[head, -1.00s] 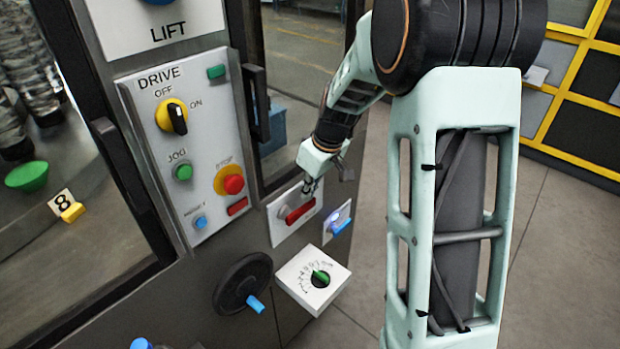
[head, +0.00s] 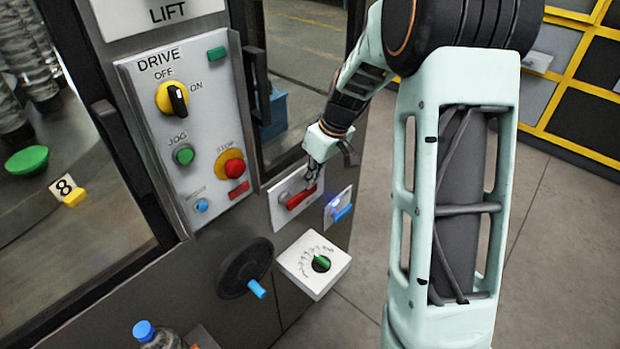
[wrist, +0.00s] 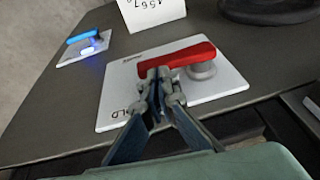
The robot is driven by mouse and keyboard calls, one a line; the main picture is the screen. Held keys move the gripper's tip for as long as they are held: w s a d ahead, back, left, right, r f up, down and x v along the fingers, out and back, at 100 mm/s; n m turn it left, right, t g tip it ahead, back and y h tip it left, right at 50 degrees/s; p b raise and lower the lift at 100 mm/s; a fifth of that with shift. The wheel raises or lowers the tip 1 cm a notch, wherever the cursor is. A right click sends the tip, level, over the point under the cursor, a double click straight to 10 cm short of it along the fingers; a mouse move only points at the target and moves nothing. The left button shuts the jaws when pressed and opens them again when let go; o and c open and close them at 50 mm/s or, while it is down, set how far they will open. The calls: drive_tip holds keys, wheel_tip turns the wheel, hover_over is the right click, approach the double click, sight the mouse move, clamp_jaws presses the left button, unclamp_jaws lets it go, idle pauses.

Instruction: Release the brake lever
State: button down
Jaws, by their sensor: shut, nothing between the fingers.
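The brake lever looks to be the red handle (head: 300,198) on a white plate (head: 284,212) low on the machine's front; its label is too small to read fully. In the wrist view the red handle (wrist: 178,57) runs across the plate (wrist: 112,103) from a round grey pivot at its right. My gripper (head: 311,184) is shut and empty, with its fingertips at the handle's free end. In the wrist view the fingertips (wrist: 158,74) overlap the handle's near edge; I cannot tell whether they touch it.
A blue lever (head: 342,212) on a small plate is right of the red one. A dial box (head: 300,278) and a black handwheel (head: 232,270) sit below. The drive panel (head: 205,120) with knob and buttons is up left. A bottle (head: 150,335) stands at the bottom.

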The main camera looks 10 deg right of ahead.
sight(314, 192)
drive_tip(key=shift+d+f, duration=0.15)
drive_tip(key=shift+f, duration=0.05)
drive_tip(key=shift+w+d+f+g+y, duration=0.2)
drive_tip(key=shift+f+g+y, duration=0.25)
drive_tip(key=shift+y, duration=0.2)
drive_tip(key=shift+w+d+f+g+y, duration=0.1)
drive_tip(key=shift+d+f+g+y, duration=0.05)
drive_tip(key=shift+f+g+y, duration=0.4)
drive_tip(key=shift+w+d+f+m+g+y+b, duration=0.15)
drive_tip(key=shift+f+m+g+y+b, duration=0.2)
drive_tip(key=shift+f+g+y, duration=0.6)
drive_tip(key=y, duration=0.1)
drive_tip(key=f+y+b, duration=0.1)
drive_tip(key=shift+f+m+g+y, duration=0.2)
drive_tip(key=shift+m+g+y, duration=0.05)
drive_tip(key=shift+y, duration=0.1)
drive_tip(key=shift+s+a+f+b, duration=0.1)
drive_tip(key=shift+a+f+b, duration=0.05)
drive_tip(key=shift+f+b, duration=0.25)
drive_tip(key=shift+s+a+f+b, duration=0.1)
drive_tip(key=shift+f+b, duration=0.2)
drive_tip(key=shift+b, duration=0.2)
